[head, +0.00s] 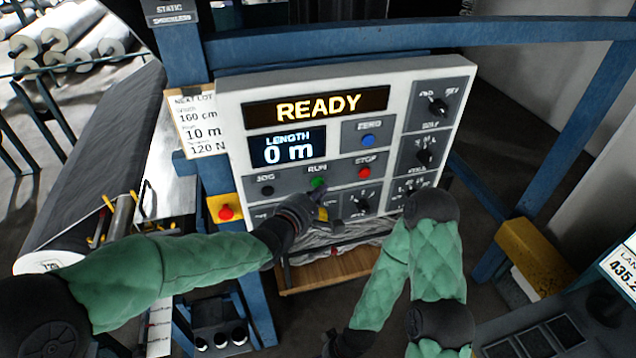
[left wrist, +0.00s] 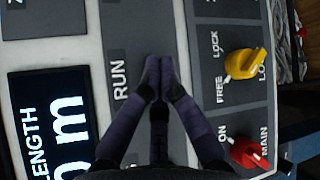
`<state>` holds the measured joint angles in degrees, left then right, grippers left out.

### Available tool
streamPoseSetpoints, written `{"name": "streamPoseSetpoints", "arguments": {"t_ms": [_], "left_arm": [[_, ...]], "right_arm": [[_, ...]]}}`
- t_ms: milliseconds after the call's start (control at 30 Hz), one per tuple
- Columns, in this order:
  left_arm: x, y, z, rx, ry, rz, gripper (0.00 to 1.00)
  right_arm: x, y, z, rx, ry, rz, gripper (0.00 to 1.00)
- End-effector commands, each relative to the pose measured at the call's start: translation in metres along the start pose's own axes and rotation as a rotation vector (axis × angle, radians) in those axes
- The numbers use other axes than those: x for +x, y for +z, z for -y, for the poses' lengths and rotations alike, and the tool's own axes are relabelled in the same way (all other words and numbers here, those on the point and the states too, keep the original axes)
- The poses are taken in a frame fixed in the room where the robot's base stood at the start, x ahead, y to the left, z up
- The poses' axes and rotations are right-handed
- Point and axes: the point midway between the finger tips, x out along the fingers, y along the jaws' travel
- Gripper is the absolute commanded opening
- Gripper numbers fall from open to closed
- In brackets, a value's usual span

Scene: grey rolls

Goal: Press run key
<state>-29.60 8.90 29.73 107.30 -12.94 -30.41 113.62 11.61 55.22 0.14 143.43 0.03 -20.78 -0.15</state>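The control panel (head: 400,110) faces me, its upper display (head: 318,106) reading READY and its length display (head: 289,148) reading 0 m. The green run key (head: 318,183) sits below the RUN label, between the JOG and STOP keys. My left gripper (head: 317,191) is at the run key, its fingertips over its lower edge. In the left wrist view the purple fingertips (left wrist: 160,74) are together and empty beside the RUN label (left wrist: 119,80); the key is hidden there. Contact cannot be told. My right gripper (head: 342,346) is low at the bottom edge, its fingers unclear.
The red STOP key (head: 364,172) and blue ZERO key (head: 368,140) are nearby. A yellow knob (left wrist: 245,63) and a red knob (left wrist: 249,153) are beside the fingers. A red emergency button (head: 226,212) is left of the panel. Blue frame posts surround it.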

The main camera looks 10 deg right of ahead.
Motion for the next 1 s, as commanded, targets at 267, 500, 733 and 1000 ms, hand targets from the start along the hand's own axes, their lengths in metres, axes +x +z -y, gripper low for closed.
{"name": "streamPoseSetpoints", "arguments": {"t_ms": [267, 500, 733, 1000], "left_arm": [[0.0053, -0.0042, -0.0033, 0.001, 0.0, 0.0, 0.0], [0.0051, -0.0038, -0.0039, 0.001, 0.0, 0.0, 0.0], [0.0058, -0.0044, -0.0044, 0.0, 0.0, 0.0, 0.0], [0.0078, -0.0059, -0.0059, 0.0, 0.001, 0.0, 0.0]], "right_arm": [[0.0055, -0.0001, -0.002, 0.0, 0.0, 0.0, 0.61], [0.0049, -0.0001, -0.0017, 0.0, 0.0, 0.0, 0.61], [0.0053, -0.0002, -0.0019, 0.0, 0.0, 0.0, 0.61], [0.0063, -0.0002, -0.0022, 0.0, 0.0, 0.0, 0.61]]}}
